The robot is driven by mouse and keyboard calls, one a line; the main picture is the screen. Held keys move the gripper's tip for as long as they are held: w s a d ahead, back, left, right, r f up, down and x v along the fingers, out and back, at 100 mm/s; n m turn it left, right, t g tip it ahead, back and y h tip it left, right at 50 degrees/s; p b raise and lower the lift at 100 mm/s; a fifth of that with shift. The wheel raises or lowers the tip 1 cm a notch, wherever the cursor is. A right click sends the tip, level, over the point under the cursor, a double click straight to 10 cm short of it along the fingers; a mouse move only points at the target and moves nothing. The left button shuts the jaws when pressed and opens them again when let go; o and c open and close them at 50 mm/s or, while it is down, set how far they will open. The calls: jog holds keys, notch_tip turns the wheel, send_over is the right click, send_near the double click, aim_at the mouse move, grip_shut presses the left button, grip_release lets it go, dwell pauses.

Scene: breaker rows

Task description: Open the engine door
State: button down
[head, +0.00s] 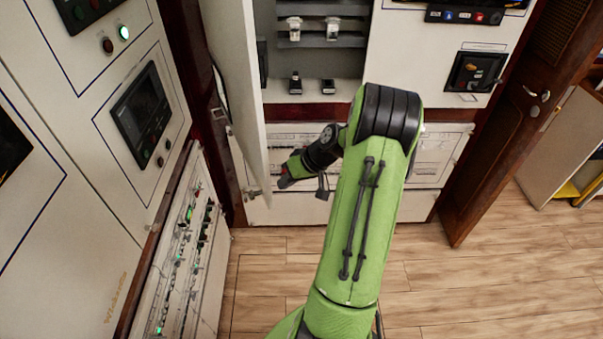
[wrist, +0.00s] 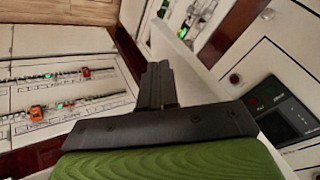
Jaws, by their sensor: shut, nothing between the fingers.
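The engine door, which I take to be the tall white panel (head: 238,85), stands swung out from its cabinet (head: 312,55) at the left of the opening. The cabinet's shelves and switches show to its right. My gripper (head: 283,182) is low by the door's lower part, on the side facing the opening. In the wrist view the two dark fingers (wrist: 158,75) are together, with nothing between them. A white panel (wrist: 185,65), seemingly the door, lies just behind them. I cannot tell whether the fingers touch it. My forearm hides part of the cabinet.
A white panel wall with a screen (head: 142,112) and a lower breaker panel (head: 185,250) stand close at left. A brown wooden door (head: 505,115) is at right. The wooden floor (head: 480,270) is clear at front right.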

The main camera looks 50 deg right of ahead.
jog(key=shift+w+a, duration=0.25)
jog(key=shift+a, duration=0.5)
